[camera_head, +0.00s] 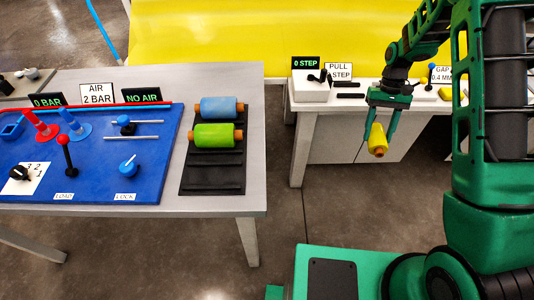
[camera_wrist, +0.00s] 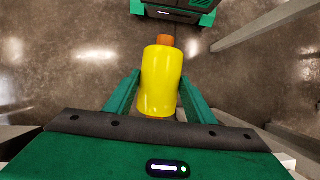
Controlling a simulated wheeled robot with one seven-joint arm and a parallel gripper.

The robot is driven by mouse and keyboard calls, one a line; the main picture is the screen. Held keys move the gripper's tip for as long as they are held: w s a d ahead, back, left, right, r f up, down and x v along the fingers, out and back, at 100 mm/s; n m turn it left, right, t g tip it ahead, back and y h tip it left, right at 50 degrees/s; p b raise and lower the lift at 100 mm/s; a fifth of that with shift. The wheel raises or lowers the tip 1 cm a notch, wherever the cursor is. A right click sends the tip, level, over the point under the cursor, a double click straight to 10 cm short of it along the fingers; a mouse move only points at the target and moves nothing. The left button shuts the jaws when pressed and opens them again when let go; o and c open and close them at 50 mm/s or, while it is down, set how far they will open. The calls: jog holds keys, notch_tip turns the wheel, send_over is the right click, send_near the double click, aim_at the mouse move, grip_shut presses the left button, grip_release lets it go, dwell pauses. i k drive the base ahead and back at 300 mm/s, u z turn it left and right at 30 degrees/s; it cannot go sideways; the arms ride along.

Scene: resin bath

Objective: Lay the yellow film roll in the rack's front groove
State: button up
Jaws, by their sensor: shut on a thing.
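The yellow film roll (camera_head: 377,138) with orange-brown core ends hangs between the fingers of my gripper (camera_head: 381,118), over the floor gap between the two tables. My gripper is shut on it. In the wrist view the yellow roll (camera_wrist: 161,80) points away from the palm, with one core end showing, between the green fingers (camera_wrist: 160,100). The black rack (camera_head: 212,188) lies on the left table's right side. A blue roll lies in its back (camera_head: 218,107) and a green roll in its middle (camera_head: 214,135). The rack's front part is bare.
A blue panel (camera_head: 100,185) with levers, knobs and rods covers much of the left table (camera_head: 240,200). Signs stand behind it. Open floor lies between the tables.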

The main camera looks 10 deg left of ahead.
aim_at(215, 179)
jog(key=z, duration=0.55)
jog(key=k, duration=2.65)
jog(key=u, duration=0.85)
jog(key=i, duration=1)
